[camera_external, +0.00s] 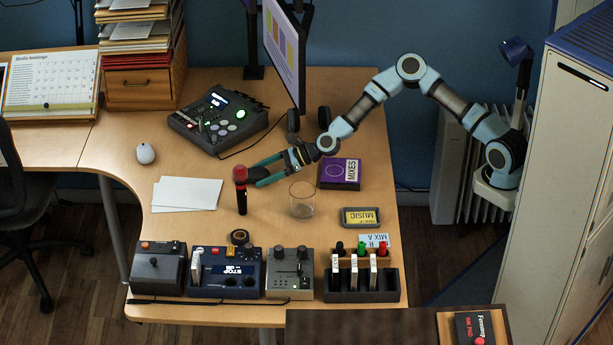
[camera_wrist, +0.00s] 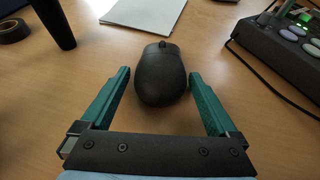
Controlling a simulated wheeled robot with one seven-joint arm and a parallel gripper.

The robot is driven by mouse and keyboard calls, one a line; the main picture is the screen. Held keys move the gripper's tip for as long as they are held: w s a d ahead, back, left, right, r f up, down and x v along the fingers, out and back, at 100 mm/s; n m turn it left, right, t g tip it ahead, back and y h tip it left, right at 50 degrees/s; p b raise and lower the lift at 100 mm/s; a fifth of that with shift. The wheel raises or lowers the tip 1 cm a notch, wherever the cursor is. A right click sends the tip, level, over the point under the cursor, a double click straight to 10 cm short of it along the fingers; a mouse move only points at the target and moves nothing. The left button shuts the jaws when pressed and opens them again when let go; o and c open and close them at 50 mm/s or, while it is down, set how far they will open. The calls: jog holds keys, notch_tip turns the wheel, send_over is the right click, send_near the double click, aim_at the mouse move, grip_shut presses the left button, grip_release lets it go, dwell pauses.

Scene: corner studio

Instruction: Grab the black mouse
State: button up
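The black mouse (camera_wrist: 161,76) lies on the wooden desk, in the middle of the wrist view. My gripper (camera_wrist: 160,84) is open, with one teal finger on each side of the mouse. The fingers reach along its rear part, with a visible gap on both sides; its front end sticks out past the fingertips. In the external view my gripper (camera_external: 257,174) is low over the desk, beside a red-topped microphone. The black mouse (camera_external: 259,173) shows there as a dark shape between the fingers, partly hidden by them.
The microphone (camera_external: 241,192) stands upright just left of my gripper. A glass (camera_external: 302,204) stands in front, and a purple box (camera_external: 340,173) lies to the right. A mixer (camera_external: 218,121) is behind.

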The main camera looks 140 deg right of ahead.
jog(key=c, duration=1.1)
